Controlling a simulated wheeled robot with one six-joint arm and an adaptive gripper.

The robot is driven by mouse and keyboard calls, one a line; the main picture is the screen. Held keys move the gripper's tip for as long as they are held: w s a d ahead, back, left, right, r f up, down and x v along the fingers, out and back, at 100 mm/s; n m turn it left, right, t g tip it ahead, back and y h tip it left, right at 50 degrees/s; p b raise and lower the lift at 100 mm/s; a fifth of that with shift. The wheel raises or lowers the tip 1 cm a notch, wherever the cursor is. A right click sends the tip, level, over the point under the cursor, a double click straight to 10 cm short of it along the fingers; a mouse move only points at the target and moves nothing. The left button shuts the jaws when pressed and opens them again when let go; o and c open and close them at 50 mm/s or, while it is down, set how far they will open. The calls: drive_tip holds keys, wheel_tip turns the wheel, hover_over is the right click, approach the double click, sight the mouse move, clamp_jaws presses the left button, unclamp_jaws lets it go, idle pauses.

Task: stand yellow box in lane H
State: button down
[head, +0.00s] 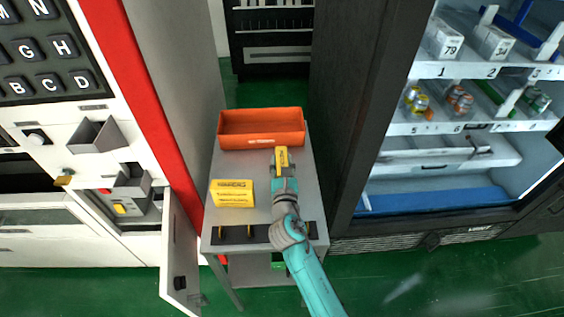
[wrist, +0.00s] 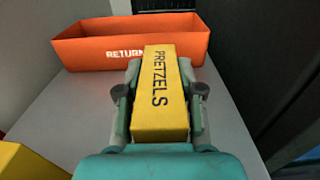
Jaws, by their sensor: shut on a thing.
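The yellow box (wrist: 160,110), printed "PRETZELS", is between the two fingers of my gripper (wrist: 160,98) in the wrist view, and the gripper is shut on it. In the head view the yellow box (head: 282,159) shows at the end of my arm, over the grey table, just in front of the orange bin. I cannot tell whether it touches the table. My gripper also shows in the head view (head: 283,168). No lane marked H can be made out; an H key (head: 60,47) shows on the keypad at the left.
An orange bin (head: 262,143) marked "RETURN" stands at the table's back. A yellow sign (head: 232,193) stands on the grey table (head: 222,168), left of my arm. The open vending cabinet (head: 398,127) with numbered shelves is at right. An open door (head: 180,245) stands at lower left.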

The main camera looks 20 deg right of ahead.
drive_tip(key=c, duration=0.7)
unclamp_jaws()
drive_tip(key=shift+r, duration=0.15)
drive_tip(key=v, duration=1.1)
drive_tip(key=shift+o, duration=0.3)
drive_tip(key=shift+s+a, duration=0.2)
drive_tip(key=shift+s, duration=0.25)
drive_tip(key=shift+r, duration=0.1)
